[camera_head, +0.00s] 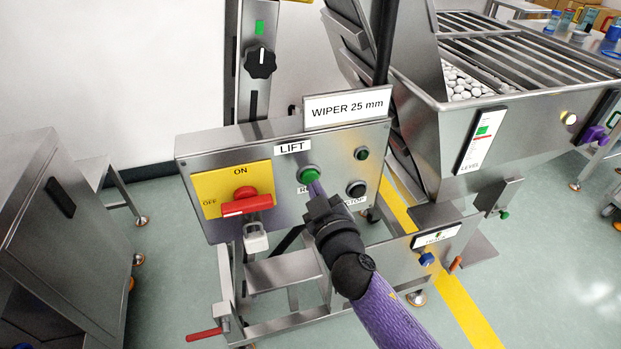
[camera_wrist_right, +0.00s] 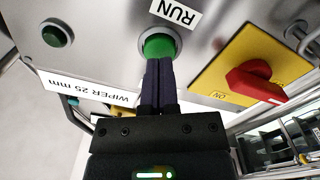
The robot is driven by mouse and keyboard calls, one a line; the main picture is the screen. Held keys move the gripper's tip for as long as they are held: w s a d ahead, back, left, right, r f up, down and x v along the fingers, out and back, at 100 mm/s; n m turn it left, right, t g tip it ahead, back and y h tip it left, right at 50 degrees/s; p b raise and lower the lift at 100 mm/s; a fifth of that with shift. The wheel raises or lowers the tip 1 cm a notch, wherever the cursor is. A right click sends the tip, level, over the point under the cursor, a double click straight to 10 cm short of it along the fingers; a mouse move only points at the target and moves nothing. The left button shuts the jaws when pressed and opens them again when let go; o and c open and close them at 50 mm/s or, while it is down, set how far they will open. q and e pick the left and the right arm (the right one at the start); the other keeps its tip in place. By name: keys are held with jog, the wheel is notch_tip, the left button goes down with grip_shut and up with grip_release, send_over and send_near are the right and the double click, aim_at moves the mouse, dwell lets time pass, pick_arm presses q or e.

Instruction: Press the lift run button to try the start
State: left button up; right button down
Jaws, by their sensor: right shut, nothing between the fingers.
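The lift control box (camera_head: 290,215) is a steel panel marked LIFT. My right gripper (camera_head: 316,190) is shut and empty. Its fingertips (camera_wrist_right: 160,62) are at the button and overlap its lower edge in the right wrist view. I cannot tell whether they touch it or whether it is pushed in. The RUN label (camera_head: 303,189) is partly hidden by the gripper in the head view. My left gripper is not in view.
A red rotary switch (camera_head: 246,203) on a yellow plate is left of the button. A black button (camera_head: 356,189) and a small green lamp (camera_head: 361,153) are to its right. A WIPER 25 mm sign (camera_head: 347,107) stands on the box's top edge. A hopper (camera_head: 470,130) holds white caps.

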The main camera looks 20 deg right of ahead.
jog(key=shift+w, duration=0.15)
jog(key=shift+w, duration=0.15)
jog(key=shift+w, duration=0.1)
jog(key=shift+w, duration=0.2)
dwell(0.4)
jog(key=shift+w, duration=0.25)
jog(key=shift+s+d+p, duration=0.1)
jog(key=shift+s+p, duration=0.35)
jog(key=shift+s, duration=2.3)
